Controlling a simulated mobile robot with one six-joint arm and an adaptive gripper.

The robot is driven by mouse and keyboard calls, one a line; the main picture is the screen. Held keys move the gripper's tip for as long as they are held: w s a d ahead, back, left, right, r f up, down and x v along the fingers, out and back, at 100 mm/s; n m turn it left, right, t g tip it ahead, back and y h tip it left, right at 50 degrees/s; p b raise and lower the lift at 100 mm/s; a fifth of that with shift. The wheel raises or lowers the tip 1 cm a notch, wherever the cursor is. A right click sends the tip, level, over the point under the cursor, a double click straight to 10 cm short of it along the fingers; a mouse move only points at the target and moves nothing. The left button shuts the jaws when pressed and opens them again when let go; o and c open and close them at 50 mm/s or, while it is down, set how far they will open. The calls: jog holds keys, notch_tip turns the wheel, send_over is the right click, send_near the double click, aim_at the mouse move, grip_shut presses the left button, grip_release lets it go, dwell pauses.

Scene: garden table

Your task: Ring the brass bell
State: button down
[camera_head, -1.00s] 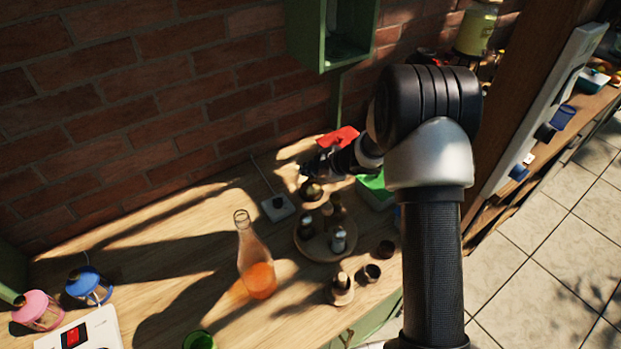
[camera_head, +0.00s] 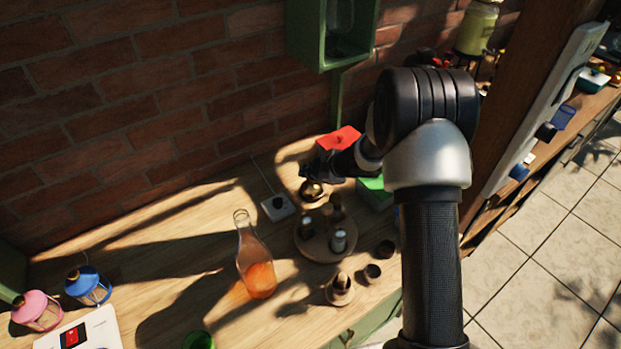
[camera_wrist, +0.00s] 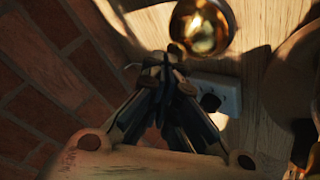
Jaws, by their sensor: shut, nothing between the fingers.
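The brass bell (camera_head: 311,191) stands on the wooden table near the brick wall, behind the round wooden tray. In the wrist view the shiny golden bell (camera_wrist: 200,28) is at the top, just beyond the fingertips. My gripper (camera_head: 305,172) is beside the bell on its wall side. In the wrist view my gripper (camera_wrist: 164,58) is shut and empty, with its fingertips very close to the bell's edge. I cannot tell whether they touch it.
A white socket box (camera_head: 278,207) lies left of the bell. The round tray (camera_head: 325,254) holds several small bottles. A red box (camera_head: 339,139) and a green box (camera_head: 375,194) stand right of the bell. A bottle of orange liquid (camera_head: 257,275) stands nearer the front.

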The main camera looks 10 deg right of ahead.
aim_at(310, 181)
jog(key=shift+r+p, duration=0.55)
jog(key=shift+p, duration=0.2)
jog(key=shift+r, duration=0.1)
notch_tip(310, 181, up, 6)
jog(key=p, duration=0.6)
jog(key=shift+p, duration=0.35)
dwell(0.3)
